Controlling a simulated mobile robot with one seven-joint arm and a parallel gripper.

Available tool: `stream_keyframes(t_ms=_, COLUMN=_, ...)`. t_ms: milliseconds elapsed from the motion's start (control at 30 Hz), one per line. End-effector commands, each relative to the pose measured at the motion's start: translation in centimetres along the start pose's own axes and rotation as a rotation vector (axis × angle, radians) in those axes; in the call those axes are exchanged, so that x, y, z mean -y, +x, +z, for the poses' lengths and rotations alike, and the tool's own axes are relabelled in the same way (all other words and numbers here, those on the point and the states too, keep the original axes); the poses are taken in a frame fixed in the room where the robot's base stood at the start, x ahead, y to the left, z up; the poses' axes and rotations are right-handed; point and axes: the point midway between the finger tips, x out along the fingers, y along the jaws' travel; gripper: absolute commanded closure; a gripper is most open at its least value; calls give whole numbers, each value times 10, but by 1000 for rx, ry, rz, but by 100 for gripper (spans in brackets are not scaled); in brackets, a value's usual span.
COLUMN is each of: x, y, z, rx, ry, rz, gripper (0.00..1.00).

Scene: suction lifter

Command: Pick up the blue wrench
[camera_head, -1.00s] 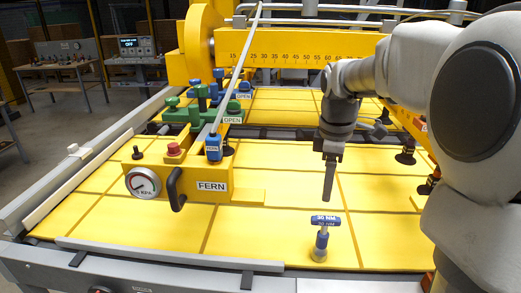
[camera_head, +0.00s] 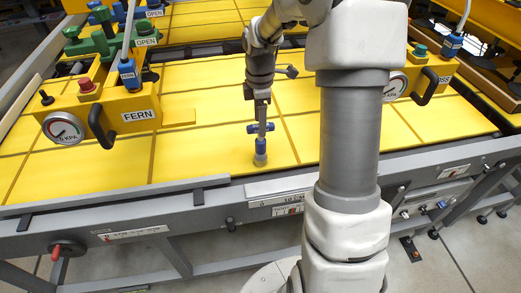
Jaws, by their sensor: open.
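The blue wrench (camera_head: 261,147) stands upright on the yellow panel bed near its front edge, with a blue crosspiece at the top and a pale round foot. My gripper (camera_head: 261,116) points down at the wrench's top from above. One finger overlaps the crosspiece in this view, and I cannot tell whether it touches. The jaws are open, and the wrench still stands on the panel. The finger hides the middle of the crosspiece.
A yellow block labelled FERN (camera_head: 137,116) with a pressure gauge (camera_head: 64,131) and black handle stands to the left. Another gauge (camera_head: 396,86) and handle are at the right behind my arm. A grey front rail (camera_head: 130,198) edges the bed. Yellow panel between is clear.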

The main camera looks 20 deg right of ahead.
Motion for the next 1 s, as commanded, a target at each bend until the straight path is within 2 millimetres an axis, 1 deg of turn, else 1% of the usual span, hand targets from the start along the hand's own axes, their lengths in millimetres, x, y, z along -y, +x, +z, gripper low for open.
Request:
stream_keyframes(t_ms=167, x=0, y=11, z=0, rx=0, ry=0, rz=-1, gripper=33)
stream_keyframes(t_ms=433, x=-1, y=49, z=2, rx=0, ry=0, rz=-3, gripper=33)
stream_keyframes(t_ms=533, x=-2, y=55, z=2, rx=0, ry=0, rz=0, gripper=33)
stream_keyframes(t_ms=733, x=-2, y=56, z=2, rx=0, ry=0, rz=1, gripper=33)
stream_keyframes(t_ms=767, x=-2, y=56, z=2, rx=0, ry=0, rz=1, gripper=34)
stream_keyframes(t_ms=800, x=-2, y=56, z=2, rx=0, ry=0, rz=1, gripper=42)
stream_keyframes(t_ms=967, x=-2, y=56, z=2, rx=0, ry=0, rz=1, gripper=70)
stream_keyframes(t_ms=1000, x=-2, y=56, z=2, rx=0, ry=0, rz=1, gripper=78)
